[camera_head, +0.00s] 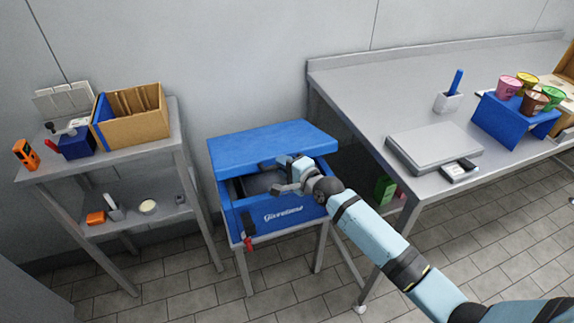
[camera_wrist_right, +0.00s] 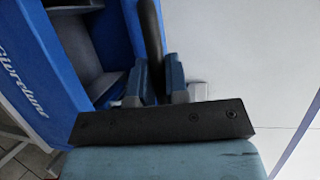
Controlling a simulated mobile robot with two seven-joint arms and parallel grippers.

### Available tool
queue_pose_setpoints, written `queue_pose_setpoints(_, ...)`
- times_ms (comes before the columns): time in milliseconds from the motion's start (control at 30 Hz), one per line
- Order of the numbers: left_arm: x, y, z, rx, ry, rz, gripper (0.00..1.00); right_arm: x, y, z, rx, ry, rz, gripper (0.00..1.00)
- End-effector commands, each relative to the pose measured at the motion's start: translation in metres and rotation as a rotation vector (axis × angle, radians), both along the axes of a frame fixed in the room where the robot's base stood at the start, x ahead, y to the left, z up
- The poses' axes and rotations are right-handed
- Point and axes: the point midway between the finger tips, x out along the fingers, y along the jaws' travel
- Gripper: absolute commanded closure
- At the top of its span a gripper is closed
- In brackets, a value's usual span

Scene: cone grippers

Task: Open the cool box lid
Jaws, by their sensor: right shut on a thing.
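The blue cool box (camera_head: 285,212) stands on a small metal stand beside the long counter. Its blue lid (camera_head: 268,144) is raised and tilted, with a dark gap between it and the box front. My right gripper (camera_head: 279,174) is at the lid's front edge, shut on the dark lid handle. The right wrist view shows the black bar of the handle (camera_wrist_right: 150,35) between the fingers (camera_wrist_right: 158,78), with the blue box wall (camera_wrist_right: 30,65) to the left. My fingers partly hide the handle. My left gripper is not in view.
A shelf (camera_head: 165,145) at left holds a cardboard box (camera_head: 130,115) and small items. The steel counter (camera_head: 400,100) at right carries a grey flat case (camera_head: 433,148) and a blue riser (camera_head: 513,120) with several cups. A plain wall stands behind the cool box.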

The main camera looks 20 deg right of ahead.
Motion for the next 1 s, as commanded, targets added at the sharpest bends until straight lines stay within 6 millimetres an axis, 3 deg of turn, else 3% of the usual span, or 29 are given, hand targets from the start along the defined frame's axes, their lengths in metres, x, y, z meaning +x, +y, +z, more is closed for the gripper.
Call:
queue_pose_setpoints(33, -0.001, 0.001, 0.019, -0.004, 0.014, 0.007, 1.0, 0.006, 0.0, 0.025, 0.002, 0.023, -0.001, 1.0)
queue_pose_setpoints(467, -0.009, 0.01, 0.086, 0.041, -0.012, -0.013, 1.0, 0.053, 0.001, 0.095, 0.0, 0.273, -0.001, 1.0)
queue_pose_setpoints(700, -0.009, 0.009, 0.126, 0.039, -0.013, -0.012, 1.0, 0.093, 0.001, 0.133, 0.0, 0.435, -0.001, 1.0)
queue_pose_setpoints(1000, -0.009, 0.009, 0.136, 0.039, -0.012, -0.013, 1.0, 0.159, 0.002, 0.171, -0.001, 0.43, -0.001, 1.0)
